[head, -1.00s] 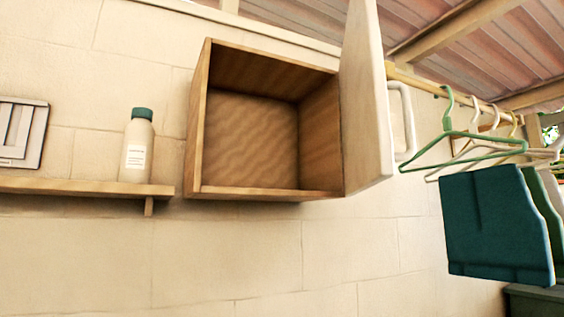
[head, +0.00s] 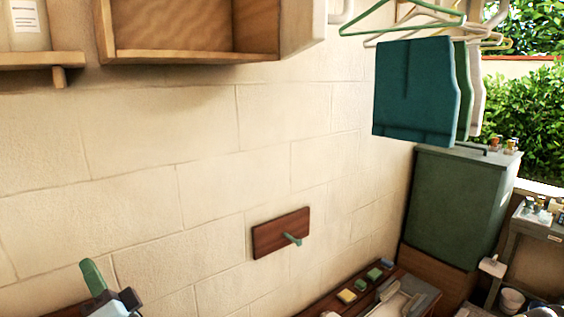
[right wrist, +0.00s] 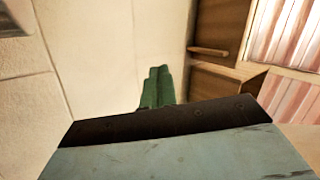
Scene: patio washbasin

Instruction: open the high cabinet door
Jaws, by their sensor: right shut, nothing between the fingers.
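The high cabinet (head: 188,56) is a wooden box on the wall at the top of the head view, cut off by the upper edge. Its pale door (head: 303,28) stands swung out at its right side, and the inside shows. The white door handle (head: 345,13) is partly cut off. My right gripper (head: 92,272) is at the lower left, well below the cabinet and apart from it. Its green fingers are together and empty in the right wrist view (right wrist: 157,88). My left gripper is not in view.
A shelf (head: 40,61) with a white bottle (head: 27,28) is left of the cabinet. Clothes (head: 412,92) hang at the upper right. A wooden plaque with a peg (head: 270,238) is on the wall. A green cabinet (head: 455,205) stands at right. The wall between is clear.

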